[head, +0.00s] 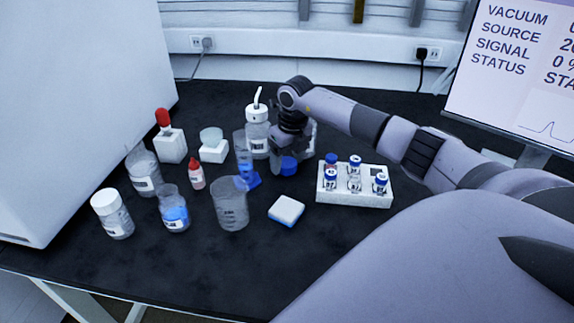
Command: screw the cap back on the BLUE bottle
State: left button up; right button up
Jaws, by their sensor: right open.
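A small clear bottle with blue liquid (175,215) stands upright at the front left of the black bench, and I see no cap on its neck. A round blue cap (289,166) is at the fingers of my right gripper (281,163). The right gripper is open and points down, with its arm reaching in from the right. The fingers partly hide the cap's surroundings, and I cannot tell whether they touch it. My left gripper is not in view.
A beaker (231,205), a measuring cylinder on a blue base (251,180), a wash bottle (258,137) and a red-capped dropper bottle (196,175) stand close by. A white vial rack (354,197) is to the right. A sponge-like block (286,210) lies in front. The front bench is mostly clear.

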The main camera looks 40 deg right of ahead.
aim_at(287, 163)
jog(key=shift+c, duration=0.3)
jog(key=c, duration=0.7)
notch_tip(287, 163, up, 20)
jog(key=shift+p, duration=0.8)
